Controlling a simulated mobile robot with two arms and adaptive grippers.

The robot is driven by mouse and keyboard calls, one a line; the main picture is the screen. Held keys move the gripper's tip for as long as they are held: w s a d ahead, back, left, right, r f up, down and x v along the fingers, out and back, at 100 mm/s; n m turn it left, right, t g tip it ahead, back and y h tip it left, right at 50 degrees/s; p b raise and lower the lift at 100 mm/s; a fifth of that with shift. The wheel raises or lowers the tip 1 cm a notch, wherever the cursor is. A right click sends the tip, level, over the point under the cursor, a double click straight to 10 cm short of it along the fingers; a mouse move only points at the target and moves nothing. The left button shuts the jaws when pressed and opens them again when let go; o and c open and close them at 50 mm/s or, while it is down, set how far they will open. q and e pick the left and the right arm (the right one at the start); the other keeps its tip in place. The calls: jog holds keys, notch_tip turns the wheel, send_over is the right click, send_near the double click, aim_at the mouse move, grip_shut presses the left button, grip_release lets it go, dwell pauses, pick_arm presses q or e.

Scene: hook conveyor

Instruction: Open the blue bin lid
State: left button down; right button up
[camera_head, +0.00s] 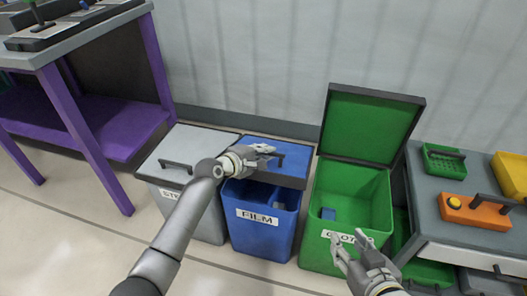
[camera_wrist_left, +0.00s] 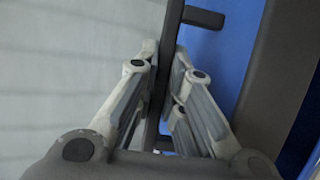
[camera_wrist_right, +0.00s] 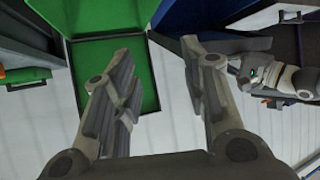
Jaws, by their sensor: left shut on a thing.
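The blue bin (camera_head: 261,238), labelled FILM, stands between the grey bin and the green bin. Its blue lid (camera_head: 235,146) is partly raised and tilted, and the bin's inside shows below the lid's front edge. My left gripper (camera_head: 262,150) is at the lid's dark handle (camera_head: 280,159). In the left wrist view its fingers are shut around a dark bar (camera_wrist_left: 168,75), with the blue lid surface (camera_wrist_left: 228,45) beside it. My right gripper (camera_head: 350,246) is open and empty in front of the green bin; its spread fingers also show in the right wrist view (camera_wrist_right: 160,85).
The green bin (camera_head: 322,205) has its lid (camera_head: 367,125) raised upright. The grey bin (camera_head: 180,150) is closed. A grey table (camera_head: 440,195) with an orange box (camera_head: 472,211) stands at right, a purple-legged table (camera_head: 75,130) at left. A wall stands behind the bins.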

pick_arm(q)
jog(key=shift+w+r+p, duration=0.4)
jog(key=shift+r+p, duration=0.25)
jog(key=shift+p, duration=0.1)
jog(key=shift+w+d+r+g+p, duration=0.15)
jog(key=shift+w+r+g+p, duration=0.15)
jog(key=shift+w+r+p, duration=0.35)
jog(key=shift+r+p, duration=0.1)
jog(key=shift+p, duration=0.3)
jog(key=shift+w+d+r+p, duration=0.15)
jog(key=shift+w+r+p, duration=0.35)
jog(key=shift+w+r, duration=0.1)
pick_arm(e)
jog(key=s+d+f+g+h, duration=0.1)
jog(key=s+d+f+g, duration=0.1)
jog(key=s+g, duration=0.2)
jog(key=s+d+f+g+h, duration=0.1)
jog(key=s+d+f+g, duration=0.1)
jog(key=s, duration=0.7)
jog(key=shift+s+d+f+g, duration=0.25)
jog(key=shift+f+g, duration=0.35)
jog(key=shift+g, duration=0.5)
jog(key=shift+w, duration=0.1)
pick_arm(q)
jog(key=shift+w+r, duration=0.2)
pick_arm(e)
jog(key=shift+f, duration=0.35)
